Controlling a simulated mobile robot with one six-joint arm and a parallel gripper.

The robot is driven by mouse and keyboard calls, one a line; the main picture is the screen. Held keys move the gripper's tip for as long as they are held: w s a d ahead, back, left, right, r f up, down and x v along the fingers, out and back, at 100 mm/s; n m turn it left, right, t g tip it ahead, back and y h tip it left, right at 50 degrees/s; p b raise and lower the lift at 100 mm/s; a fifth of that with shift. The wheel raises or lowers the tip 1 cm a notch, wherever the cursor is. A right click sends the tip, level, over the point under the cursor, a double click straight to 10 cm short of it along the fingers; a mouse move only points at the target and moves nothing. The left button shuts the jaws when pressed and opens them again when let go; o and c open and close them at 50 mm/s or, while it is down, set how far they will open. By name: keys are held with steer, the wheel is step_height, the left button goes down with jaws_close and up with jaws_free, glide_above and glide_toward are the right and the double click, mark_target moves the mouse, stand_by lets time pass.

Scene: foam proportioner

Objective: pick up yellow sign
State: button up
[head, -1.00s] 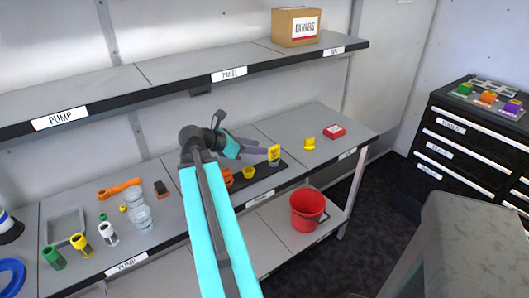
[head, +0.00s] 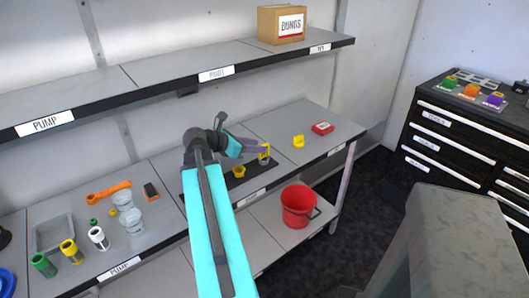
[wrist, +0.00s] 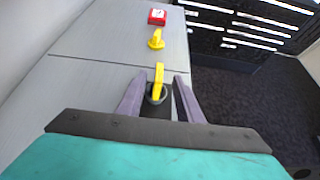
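A yellow upright piece (head: 264,151), probably the sign, stands in a small grey holder on a dark mat (head: 231,182) on the bench. In the wrist view the yellow piece (wrist: 159,76) rises from a dark round ring (wrist: 156,96). My gripper (wrist: 157,92) is open, with one purple finger to each side of the piece and gaps visible between. In the head view my gripper (head: 254,148) reaches the piece from the left. A second yellow piece (head: 298,141) stands farther right on the bench; it also shows in the wrist view (wrist: 155,39).
A red box (head: 322,128) lies near the bench's right end. A yellow ring (head: 238,171) sits on the mat near my arm. Above runs a shelf with a cardboard box (head: 281,24). A red bucket (head: 298,206) stands below. Dark drawers (head: 470,135) are at right.

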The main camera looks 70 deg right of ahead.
mark_target(268, 154)
steer(key=shift+x, duration=1.6)
steer(key=shift+d, duration=0.1)
steer(key=shift+r+p+x, duration=0.1)
steer(key=shift+p+x, duration=0.25)
steer(key=shift+x, duration=0.6)
steer(key=shift+r+p+x, duration=0.15)
steer(key=shift+p+x, duration=0.2)
steer(key=shift+x, duration=1.35)
jaws_close()
